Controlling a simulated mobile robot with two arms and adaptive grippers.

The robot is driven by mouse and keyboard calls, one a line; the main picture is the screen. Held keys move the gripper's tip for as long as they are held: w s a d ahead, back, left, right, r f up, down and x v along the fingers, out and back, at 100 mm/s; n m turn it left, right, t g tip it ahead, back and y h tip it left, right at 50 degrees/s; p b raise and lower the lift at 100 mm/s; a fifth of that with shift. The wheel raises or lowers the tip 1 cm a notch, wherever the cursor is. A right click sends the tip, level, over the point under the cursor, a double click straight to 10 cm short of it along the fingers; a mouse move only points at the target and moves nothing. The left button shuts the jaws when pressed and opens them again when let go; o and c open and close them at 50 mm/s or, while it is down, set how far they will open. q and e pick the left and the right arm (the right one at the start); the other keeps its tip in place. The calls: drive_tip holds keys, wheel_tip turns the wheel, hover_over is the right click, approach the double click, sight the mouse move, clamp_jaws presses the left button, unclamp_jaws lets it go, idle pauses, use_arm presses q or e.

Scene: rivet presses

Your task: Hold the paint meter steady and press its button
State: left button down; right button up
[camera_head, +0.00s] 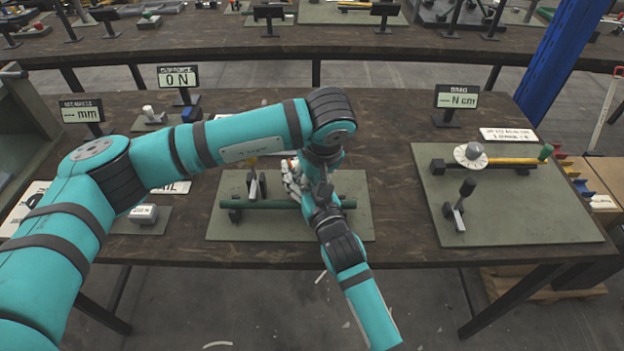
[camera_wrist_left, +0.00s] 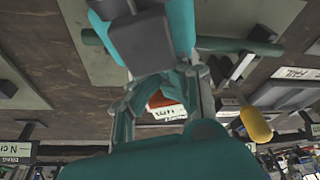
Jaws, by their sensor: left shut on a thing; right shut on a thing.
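The paint meter (camera_wrist_left: 165,103) is a small orange-red and white device; its display with the letters "um" shows in the left wrist view. My left gripper (camera_wrist_left: 170,85) is shut on it, with a finger on either side. In the head view my arms cover the meter almost wholly. My right gripper (camera_head: 298,182) is shut close against the same spot, over the green bar (camera_head: 265,204) on the middle mat (camera_head: 225,226). The meter's button, and the exact contact of the right fingers, are hidden.
The right mat (camera_head: 520,215) carries a dial (camera_head: 470,155), a yellow bar (camera_head: 512,161) and another lever (camera_head: 460,205). Display stands (camera_head: 178,77) line the back. The table between the mats is clear.

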use_arm(q)
drive_tip(key=s, duration=0.1)
drive_tip(key=s+d, duration=0.1)
drive_tip(key=s, duration=0.1)
drive_tip(key=shift+d+f+g, duration=0.15)
drive_tip(key=shift+f+g, duration=0.15)
drive_tip(key=shift+g, duration=0.1)
use_arm(e)
drive_tip(key=shift+w+d+f, duration=0.15)
drive_tip(key=shift+w+d, duration=0.3)
drive_tip(key=shift+f+h, duration=0.15)
drive_tip(key=shift+h, duration=0.15)
drive_tip(key=shift+s, duration=0.15)
use_arm(q)
wheel_tip(320, 180, up, 8)
drive_tip(key=t, duration=0.1)
drive_tip(key=shift+w+a+r, duration=0.15)
drive_tip(key=shift+w+a, duration=0.05)
drive_tip(key=shift+w, duration=0.1)
use_arm(e)
drive_tip(key=shift+a+r, duration=0.15)
drive_tip(key=shift+r, duration=0.15)
idle(0.7)
drive_tip(key=o, duration=1.5)
